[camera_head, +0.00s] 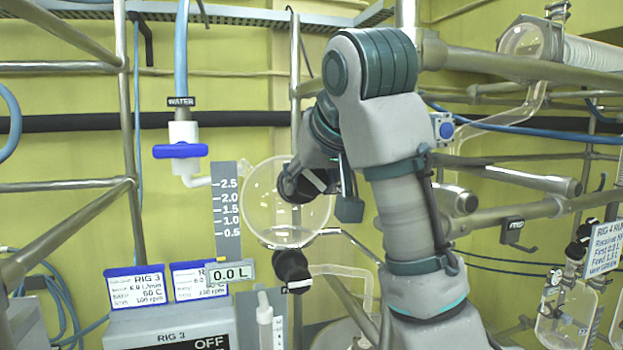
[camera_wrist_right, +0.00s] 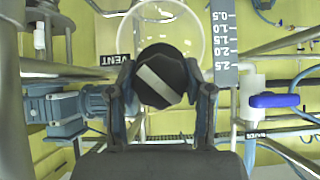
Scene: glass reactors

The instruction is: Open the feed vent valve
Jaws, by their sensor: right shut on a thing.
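The feed vent valve is a round black knob with a white stripe, at the clear round feed vessel (camera_head: 268,215). In the right wrist view the knob (camera_wrist_right: 162,78) sits between both fingers of my right gripper (camera_wrist_right: 165,95), which is shut on it. Its stripe (camera_wrist_right: 160,84) runs diagonally. A black VENT label (camera_wrist_right: 108,60) is beside it. In the head view my right arm comes from the lower right and bends down to the right gripper (camera_head: 312,178) at the vessel, partly hiding the knob. My left gripper is not in view.
A second black knob (camera_head: 292,268) is below the vessel. A blue-handled water valve (camera_head: 181,151) and a level scale (camera_head: 228,210) stand to the left. A display reading 0.0 L (camera_head: 232,274) is below the scale. Metal rails (camera_head: 125,110) surround the rig.

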